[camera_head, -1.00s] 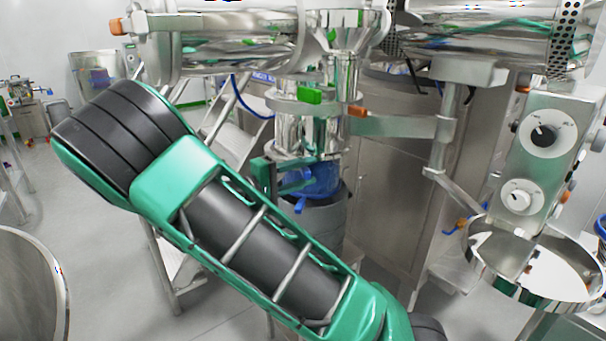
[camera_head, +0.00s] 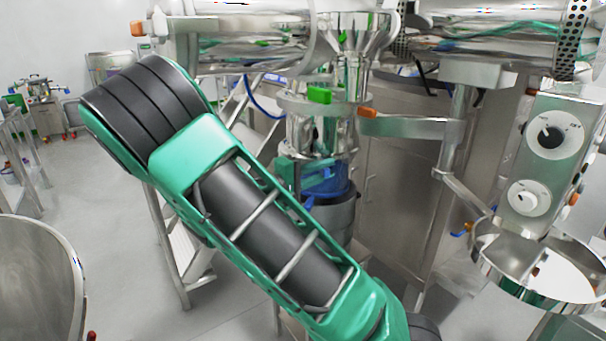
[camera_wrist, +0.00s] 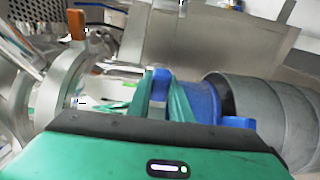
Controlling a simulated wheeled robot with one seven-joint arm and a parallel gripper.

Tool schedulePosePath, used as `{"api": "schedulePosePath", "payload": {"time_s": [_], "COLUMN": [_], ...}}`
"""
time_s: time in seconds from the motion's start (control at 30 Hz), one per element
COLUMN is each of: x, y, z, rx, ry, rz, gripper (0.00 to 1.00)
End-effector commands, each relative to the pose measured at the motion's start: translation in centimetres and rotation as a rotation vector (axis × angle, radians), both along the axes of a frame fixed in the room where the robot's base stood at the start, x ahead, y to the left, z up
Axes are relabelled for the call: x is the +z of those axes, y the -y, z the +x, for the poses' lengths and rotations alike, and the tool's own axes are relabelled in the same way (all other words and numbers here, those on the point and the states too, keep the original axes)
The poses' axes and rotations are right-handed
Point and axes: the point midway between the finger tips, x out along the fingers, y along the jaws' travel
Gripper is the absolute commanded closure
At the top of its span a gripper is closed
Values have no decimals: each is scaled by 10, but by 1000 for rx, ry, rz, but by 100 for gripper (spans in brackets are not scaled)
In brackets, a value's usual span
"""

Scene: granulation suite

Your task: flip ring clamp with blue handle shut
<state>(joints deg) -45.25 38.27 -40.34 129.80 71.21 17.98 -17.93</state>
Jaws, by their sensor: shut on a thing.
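The ring clamp with the blue handle sits at the bottom of the shiny steel column, around a blue collar (camera_head: 334,187). The collar also shows in the wrist view (camera_wrist: 200,101). My gripper (camera_head: 322,178) is at the clamp, partly hidden by my green arm in the head view. In the wrist view its green fingers (camera_wrist: 166,96) are shut on the blue handle (camera_wrist: 161,84), beside the blue collar. How far the clamp ring is closed cannot be told.
A grey drum (camera_head: 335,215) stands directly below the collar and also shows in the wrist view (camera_wrist: 262,110). Higher on the column are a green handle (camera_head: 320,95) and an orange handle (camera_head: 367,112). A steel bowl (camera_head: 490,262) and control box (camera_head: 545,150) are at right.

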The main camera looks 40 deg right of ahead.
Motion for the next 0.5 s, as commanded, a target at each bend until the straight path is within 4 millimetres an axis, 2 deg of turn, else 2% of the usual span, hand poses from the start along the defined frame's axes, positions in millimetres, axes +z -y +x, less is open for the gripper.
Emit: {"api": "schedulePosePath", "payload": {"time_s": [0.1, 0.37, 0.4, 0.47, 0.5], "x": [-1, -2, -2, -2, -2], "y": [10, 10, 10, 10, 10], "z": [-5, -5, -5, -5, -5], "rx": [4, 5, 5, 5, 4], "ry": [0, 0, 0, 0, 0], "rz": [4, 5, 6, 6, 5], "gripper": [100, 100, 79, 65, 62]}}
